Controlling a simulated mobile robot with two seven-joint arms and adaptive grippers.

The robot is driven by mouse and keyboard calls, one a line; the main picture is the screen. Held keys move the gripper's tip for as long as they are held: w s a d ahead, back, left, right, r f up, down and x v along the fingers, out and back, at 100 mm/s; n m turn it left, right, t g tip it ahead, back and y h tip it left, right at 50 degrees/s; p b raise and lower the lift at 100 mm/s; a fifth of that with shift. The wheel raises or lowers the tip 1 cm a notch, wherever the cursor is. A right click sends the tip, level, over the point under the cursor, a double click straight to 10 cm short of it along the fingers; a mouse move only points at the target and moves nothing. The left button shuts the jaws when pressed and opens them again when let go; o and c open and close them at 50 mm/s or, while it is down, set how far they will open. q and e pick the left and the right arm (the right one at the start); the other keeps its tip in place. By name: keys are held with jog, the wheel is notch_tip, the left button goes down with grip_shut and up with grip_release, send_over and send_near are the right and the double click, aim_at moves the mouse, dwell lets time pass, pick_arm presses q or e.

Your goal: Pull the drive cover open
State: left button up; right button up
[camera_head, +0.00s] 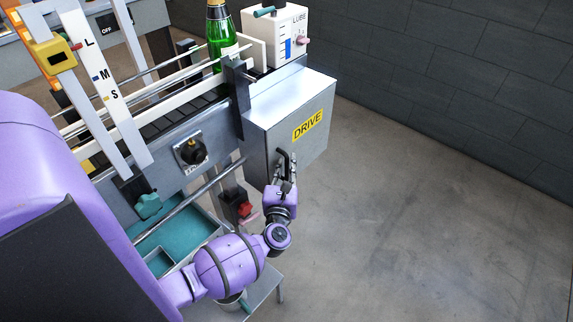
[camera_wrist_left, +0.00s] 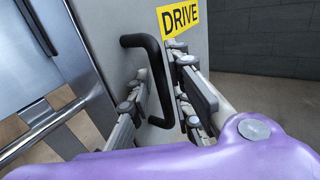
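The drive cover (camera_head: 305,105) is a grey metal box with a yellow DRIVE label at the end of the conveyor. It looks closed. Its black bar handle (camera_wrist_left: 160,85) shows clearly in the left wrist view. In the head view the handle (camera_head: 284,157) is partly hidden by my left gripper (camera_head: 286,170). In the left wrist view, the fingers of my left gripper (camera_wrist_left: 158,88) stand on either side of the handle's bar, with visible gaps, so the gripper is open around it. My right gripper is in neither view.
A green bottle (camera_head: 220,35) stands on the conveyor beside a white LUBE box (camera_head: 275,35). A black knob (camera_head: 192,151) and a red knob (camera_head: 245,209) are left of the cover. A teal tray (camera_head: 205,222) lies below. The floor to the right is clear.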

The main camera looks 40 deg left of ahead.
pick_arm(q)
jog(key=shift+w+a, duration=0.25)
jog(key=shift+w, duration=0.15)
grip_shut()
